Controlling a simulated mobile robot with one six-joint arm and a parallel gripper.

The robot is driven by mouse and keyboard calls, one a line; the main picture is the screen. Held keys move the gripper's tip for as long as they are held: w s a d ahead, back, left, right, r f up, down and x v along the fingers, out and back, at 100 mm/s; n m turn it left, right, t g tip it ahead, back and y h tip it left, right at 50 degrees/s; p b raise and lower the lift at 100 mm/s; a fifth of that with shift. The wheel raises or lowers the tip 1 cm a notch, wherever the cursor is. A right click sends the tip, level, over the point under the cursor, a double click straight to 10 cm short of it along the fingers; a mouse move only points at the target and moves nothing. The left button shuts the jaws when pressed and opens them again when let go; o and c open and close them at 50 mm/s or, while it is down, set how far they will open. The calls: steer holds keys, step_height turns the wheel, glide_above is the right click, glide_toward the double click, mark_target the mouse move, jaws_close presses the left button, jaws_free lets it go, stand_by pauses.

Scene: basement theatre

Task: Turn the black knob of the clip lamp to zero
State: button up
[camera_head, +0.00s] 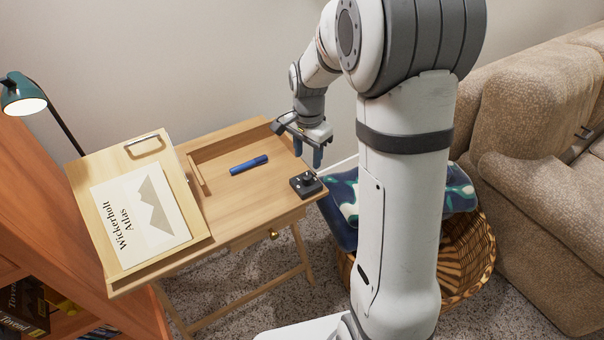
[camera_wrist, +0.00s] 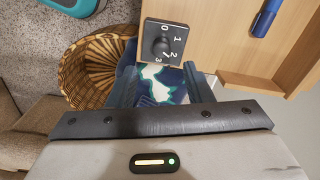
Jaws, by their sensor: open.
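The black knob (camera_head: 307,178) sits on a small black box (camera_head: 297,188) at the desk's right front corner. In the wrist view the knob (camera_wrist: 160,46) is on the box's face (camera_wrist: 177,30), which is marked 0, 1, 2 and 3. A small white mark at the knob appears to lie toward the 2 and 3 side, but its exact setting is hard to read. The green clip lamp (camera_head: 22,97) at the far left glows underneath. My gripper (camera_head: 318,157) is open and empty above the box, apart from the knob. Its fingers (camera_wrist: 162,84) also show in the wrist view.
The wooden desk (camera_head: 215,155) holds a blue marker (camera_head: 248,165) and a tilted board with an atlas (camera_head: 140,218). A wicker basket (camera_head: 470,245) with a patterned blue cloth (camera_head: 343,190) stands right of it. A beige sofa (camera_head: 535,110) is farther right.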

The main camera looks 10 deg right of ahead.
mark_target(307, 176)
step_height(307, 176, down, 8)
steer(key=shift+r+b, duration=0.25)
steer(key=shift+b, duration=0.4)
steer(key=shift+c, duration=0.6)
